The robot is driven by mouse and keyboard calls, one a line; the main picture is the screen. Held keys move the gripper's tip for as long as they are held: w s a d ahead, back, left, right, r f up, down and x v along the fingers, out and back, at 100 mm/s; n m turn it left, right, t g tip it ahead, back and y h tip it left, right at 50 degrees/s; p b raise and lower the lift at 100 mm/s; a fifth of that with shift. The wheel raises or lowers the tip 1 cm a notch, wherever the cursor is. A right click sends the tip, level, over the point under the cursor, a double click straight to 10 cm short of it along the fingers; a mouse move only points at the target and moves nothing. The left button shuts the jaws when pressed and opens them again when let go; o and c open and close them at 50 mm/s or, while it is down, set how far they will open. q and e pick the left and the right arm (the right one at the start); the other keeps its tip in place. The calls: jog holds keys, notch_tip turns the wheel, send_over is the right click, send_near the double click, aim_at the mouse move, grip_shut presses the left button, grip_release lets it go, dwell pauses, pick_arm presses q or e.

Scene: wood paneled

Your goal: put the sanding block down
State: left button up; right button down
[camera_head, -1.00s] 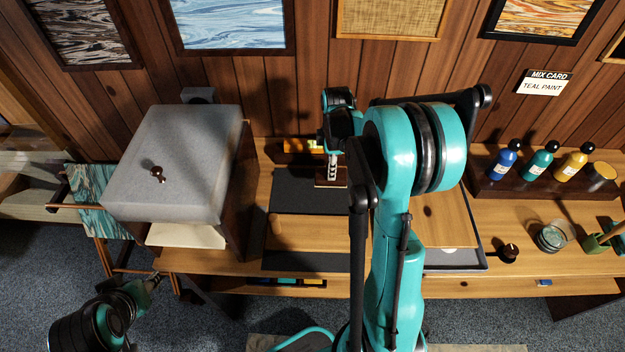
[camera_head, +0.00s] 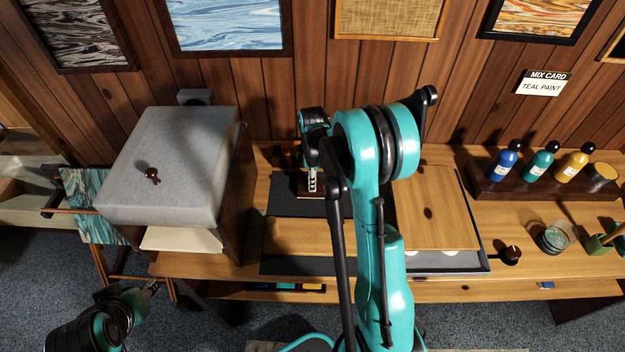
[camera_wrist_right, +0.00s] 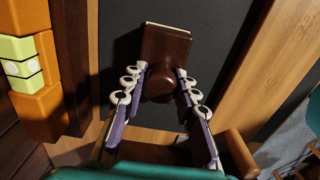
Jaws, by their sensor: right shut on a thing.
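The sanding block (camera_wrist_right: 166,50) is a dark brown block with a round knob and a pale edge. My right gripper (camera_wrist_right: 162,82) is shut on its knob, with a finger on each side in the right wrist view. In the head view the block (camera_head: 309,194) shows small below my right gripper (camera_head: 312,180), over the back of a dark grey panel (camera_head: 285,207). I cannot tell whether its underside touches that panel. My left gripper (camera_head: 150,289) is low at the left, off the bench and away from the block; its finger state is unclear.
A grey-topped box (camera_head: 175,160) stands left of the panel. Wooden boards (camera_head: 435,215) lie to the right. Paint bottles (camera_head: 540,162) stand in a rack (camera_head: 490,188) at the back right. Orange and lime blocks (camera_wrist_right: 22,62) lie left of the gripper in the wrist view.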

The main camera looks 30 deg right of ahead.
jog(key=shift+f, duration=0.25)
jog(key=c, duration=1.2)
grip_release()
jog(key=shift+r, duration=0.2)
jog(key=shift+r, duration=0.25)
notch_tip(320, 180, up, 12)
jog(key=f+p, duration=0.1)
jog(key=p, duration=0.2)
jog(key=s+a+r+m+t, duration=0.3)
jog(key=s+a+r+m, duration=0.1)
jog(key=s+a+r, duration=0.35)
jog(key=s+a+m+t, duration=0.1)
jog(key=s+a+m, duration=0.1)
jog(key=s, duration=0.1)
jog(key=s+a+m+t, duration=0.1)
jog(key=s+a+m, duration=0.2)
jog(key=s, duration=0.1)
jog(key=s+a+m+t, duration=0.2)
jog(key=s+a, duration=0.1)
jog(key=s, duration=0.1)
jog(key=shift+s+r+m, duration=0.1)
jog(key=shift+s+m, duration=0.1)
jog(key=shift+m, duration=0.1)
